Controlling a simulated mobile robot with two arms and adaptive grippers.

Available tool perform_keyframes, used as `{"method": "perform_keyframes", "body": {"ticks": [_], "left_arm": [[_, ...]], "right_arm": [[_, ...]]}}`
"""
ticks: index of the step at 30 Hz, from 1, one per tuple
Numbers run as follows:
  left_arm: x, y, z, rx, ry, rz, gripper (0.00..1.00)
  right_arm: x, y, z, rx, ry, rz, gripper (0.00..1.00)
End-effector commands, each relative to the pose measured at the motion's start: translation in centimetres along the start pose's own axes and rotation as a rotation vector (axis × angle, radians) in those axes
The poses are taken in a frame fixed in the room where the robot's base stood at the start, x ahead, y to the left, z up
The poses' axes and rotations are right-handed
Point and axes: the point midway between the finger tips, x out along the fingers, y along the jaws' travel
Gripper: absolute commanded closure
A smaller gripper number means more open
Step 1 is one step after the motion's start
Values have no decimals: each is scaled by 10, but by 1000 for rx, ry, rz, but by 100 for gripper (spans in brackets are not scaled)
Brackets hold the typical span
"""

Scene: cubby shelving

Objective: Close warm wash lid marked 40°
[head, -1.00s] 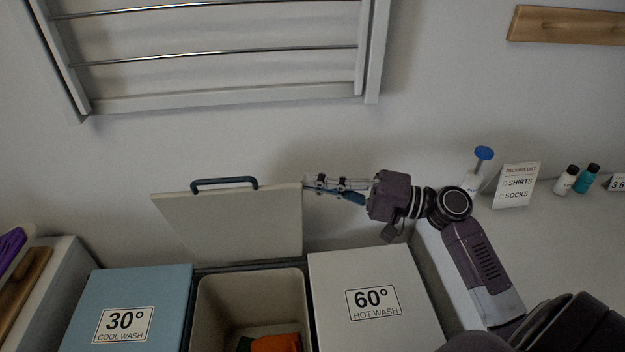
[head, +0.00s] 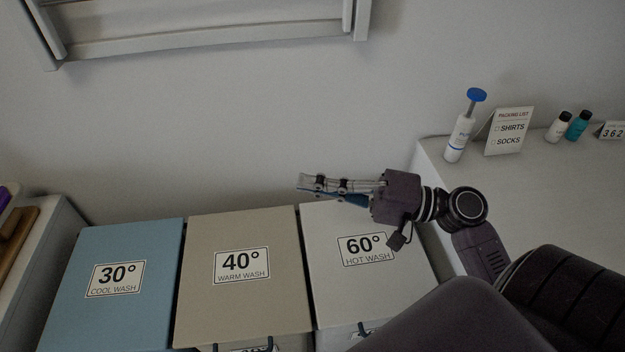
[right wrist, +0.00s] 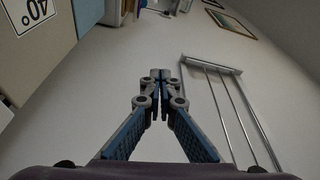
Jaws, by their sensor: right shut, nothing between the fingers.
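The beige warm wash lid (head: 243,300) marked 40° lies flat and closed over the middle bin in the head view. Its dark handle is at the front edge, near the bottom of the picture. Part of the lid with the 40° label (right wrist: 34,12) also shows at the top left of the right wrist view. My right gripper (head: 302,184) is above the back edges of the warm and hot wash lids, apart from the warm lid. Its fingertips (right wrist: 161,76) are together and empty in the right wrist view. My left gripper is not in view.
The blue 30° cool wash lid (head: 113,292) is closed on the left. The pale 60° hot wash lid (head: 345,225) is closed on the right, partly behind my right arm. A counter (head: 540,185) at right holds a pump bottle (head: 459,138), a packing list sign (head: 509,131) and small bottles.

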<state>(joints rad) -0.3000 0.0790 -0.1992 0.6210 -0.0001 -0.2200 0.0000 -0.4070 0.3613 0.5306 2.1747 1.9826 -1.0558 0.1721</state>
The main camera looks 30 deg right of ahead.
Motion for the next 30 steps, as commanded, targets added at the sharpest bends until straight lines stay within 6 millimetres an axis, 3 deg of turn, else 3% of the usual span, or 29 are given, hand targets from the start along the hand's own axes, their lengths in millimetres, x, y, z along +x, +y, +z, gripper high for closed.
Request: {"method": "perform_keyframes", "body": {"ticks": [11, 24, 30], "left_arm": [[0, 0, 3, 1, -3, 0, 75], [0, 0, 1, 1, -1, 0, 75], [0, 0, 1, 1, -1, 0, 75]], "right_arm": [[-7, 1, 0, 3, 0, 1, 100], [-93, 1, 0, 2, 3, 2, 100], [-116, 0, 0, 0, 1, 1, 100]]}}
